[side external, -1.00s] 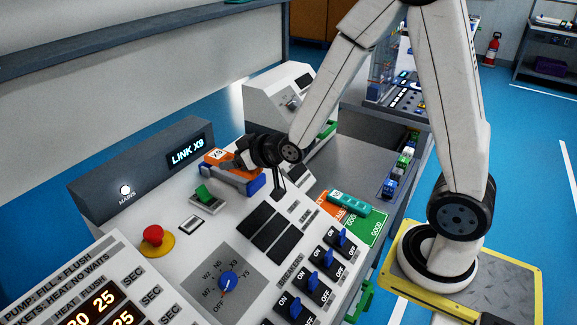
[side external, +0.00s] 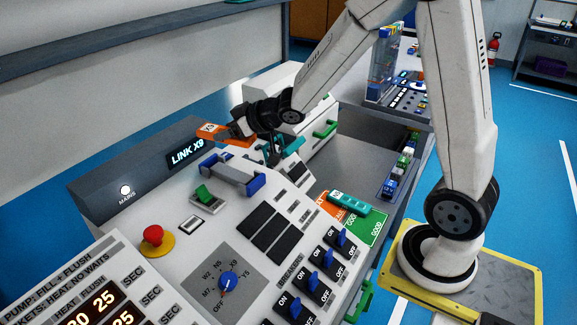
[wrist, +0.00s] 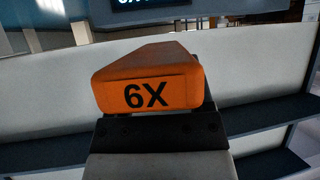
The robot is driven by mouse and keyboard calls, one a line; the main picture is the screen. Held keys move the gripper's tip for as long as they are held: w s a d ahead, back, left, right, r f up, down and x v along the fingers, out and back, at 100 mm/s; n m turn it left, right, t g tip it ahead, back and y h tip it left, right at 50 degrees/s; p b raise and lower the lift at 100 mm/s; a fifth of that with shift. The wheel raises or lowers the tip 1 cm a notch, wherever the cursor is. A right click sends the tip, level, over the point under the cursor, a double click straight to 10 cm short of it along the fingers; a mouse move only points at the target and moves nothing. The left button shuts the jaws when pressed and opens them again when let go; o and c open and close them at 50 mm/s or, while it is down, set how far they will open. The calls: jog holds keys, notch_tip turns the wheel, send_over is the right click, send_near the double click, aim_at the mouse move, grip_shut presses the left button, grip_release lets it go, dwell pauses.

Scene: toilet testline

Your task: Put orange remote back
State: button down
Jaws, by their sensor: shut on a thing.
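The orange remote (side external: 218,131) is held in my gripper (side external: 241,127), above the sloped control panel and in front of the lit "LINK X9" display (side external: 187,151). In the wrist view, the remote (wrist: 150,75) fills the middle, with its dark label upside down, reading like "6X". My gripper is shut on it; the fingertips are partly hidden. Below the remote is an empty grey cradle with blue ends (side external: 231,172) on the panel; the remote is clear of it. An orange marked area (side external: 331,209) lies at the panel's right, beside a green one (side external: 362,226).
A teal remote (side external: 350,202) lies across the coloured areas. Another teal piece (side external: 291,146) is behind my gripper. A red button (side external: 153,234), green switch (side external: 204,193), rotary knob (side external: 228,282) and blue breaker switches (side external: 313,281) stick up from the panel.

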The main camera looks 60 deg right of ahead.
send_over(234, 172)
jog(key=shift+f, duration=2.95)
jog(key=shift+f, duration=1.45)
jog(key=shift+s+f, duration=0.2)
jog(key=shift+f, duration=0.35)
grip_release()
jog(key=shift+w, duration=0.1)
jog(key=shift+v, duration=3.85)
